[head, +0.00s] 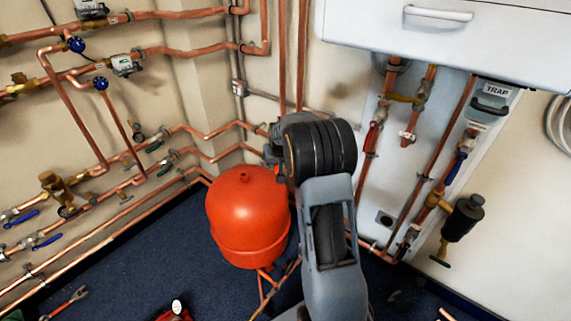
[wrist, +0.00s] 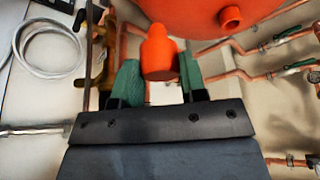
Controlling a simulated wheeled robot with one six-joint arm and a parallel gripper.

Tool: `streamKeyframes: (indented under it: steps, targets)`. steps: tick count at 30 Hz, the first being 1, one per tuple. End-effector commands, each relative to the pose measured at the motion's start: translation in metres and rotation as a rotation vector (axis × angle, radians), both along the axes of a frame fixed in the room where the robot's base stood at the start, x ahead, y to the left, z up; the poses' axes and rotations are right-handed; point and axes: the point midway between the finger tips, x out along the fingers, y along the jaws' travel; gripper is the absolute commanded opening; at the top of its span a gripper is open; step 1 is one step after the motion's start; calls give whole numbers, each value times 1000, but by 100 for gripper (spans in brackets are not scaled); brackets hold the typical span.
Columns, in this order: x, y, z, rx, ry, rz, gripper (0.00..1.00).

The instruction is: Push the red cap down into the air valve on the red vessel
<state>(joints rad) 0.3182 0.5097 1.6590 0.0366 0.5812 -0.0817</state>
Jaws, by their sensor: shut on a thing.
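The red vessel (head: 247,220) stands on the dark blue floor in the head view, with a small air valve (head: 243,176) on its top. In the wrist view the vessel (wrist: 190,12) fills the top edge, and its stubby red valve (wrist: 231,17) sticks out at the upper right. My gripper (wrist: 160,80) has green fingertips and is shut on the red cap (wrist: 160,52). The cap is apart from the valve, to its left in the wrist view.
Copper pipes (head: 190,50) run along the left wall and behind the vessel. A white boiler (head: 450,40) with pipes below it hangs at the right. A black filter (head: 463,217) stands out at the lower right. Tools lie on the floor (head: 130,280) at the lower left.

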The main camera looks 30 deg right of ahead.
Motion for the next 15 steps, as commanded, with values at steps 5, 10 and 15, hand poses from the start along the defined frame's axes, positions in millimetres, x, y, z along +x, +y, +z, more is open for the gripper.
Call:
streamKeyframes:
  steps: [5, 10, 15]
  targets:
    - [15, 12, 1, 0, 0, 26, 16]
    - [30, 23, 1, 0, 0, 50, 16]
    - [44, 34, 1, 0, -1, 73, 16]
